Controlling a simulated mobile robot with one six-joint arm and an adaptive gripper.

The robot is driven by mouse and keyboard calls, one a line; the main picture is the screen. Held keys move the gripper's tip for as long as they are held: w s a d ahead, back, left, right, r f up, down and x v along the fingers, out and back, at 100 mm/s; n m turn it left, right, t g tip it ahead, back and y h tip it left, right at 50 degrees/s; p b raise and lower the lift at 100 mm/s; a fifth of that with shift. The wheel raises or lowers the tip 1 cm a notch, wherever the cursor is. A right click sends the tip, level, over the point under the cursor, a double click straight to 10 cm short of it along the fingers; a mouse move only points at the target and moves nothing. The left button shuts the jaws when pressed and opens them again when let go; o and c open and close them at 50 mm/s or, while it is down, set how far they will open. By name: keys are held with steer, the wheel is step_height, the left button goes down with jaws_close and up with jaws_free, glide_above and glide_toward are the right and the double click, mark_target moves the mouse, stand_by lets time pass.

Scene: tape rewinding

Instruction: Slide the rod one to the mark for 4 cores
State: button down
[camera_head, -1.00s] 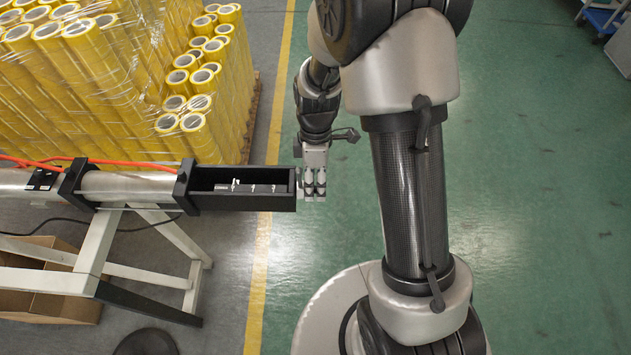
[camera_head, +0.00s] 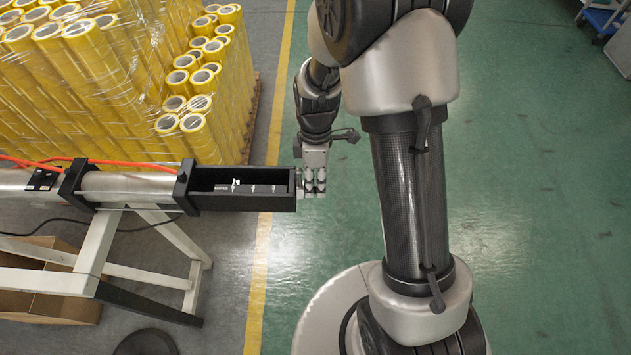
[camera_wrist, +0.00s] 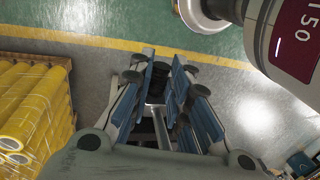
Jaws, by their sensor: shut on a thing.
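A grey metal tube (camera_head: 128,186) runs in from the left and passes through a black clamp (camera_head: 185,187). From it a black open-topped channel (camera_head: 245,206) reaches right, with white marks and small lettering inside. I take this channel and the tube to belong to rod one; the rod's own limits are not clear. My gripper (camera_head: 314,182) is at the channel's right end, shut on it as far as I can see.
A wrapped stack of yellow rolls (camera_head: 120,75) on a pallet stands behind the tube. A white frame stand (camera_head: 150,235) holds the tube up. A cardboard box (camera_head: 40,290) lies beneath.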

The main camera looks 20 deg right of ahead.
steer(key=d, duration=0.2)
steer(key=s+d, duration=0.1)
steer(key=d, duration=0.1)
steer(key=shift+s+d, duration=0.2)
steer(key=shift+d, duration=0.1)
steer(key=c, duration=1.5)
jaws_free()
steer(key=r, duration=0.4)
steer(key=w+r, duration=0.1)
steer(key=r, duration=0.3)
steer(key=w+r, duration=0.1)
steer(key=r, duration=0.2)
steer(key=shift+w+d+r, duration=0.1)
steer(key=shift+d+r, duration=0.3)
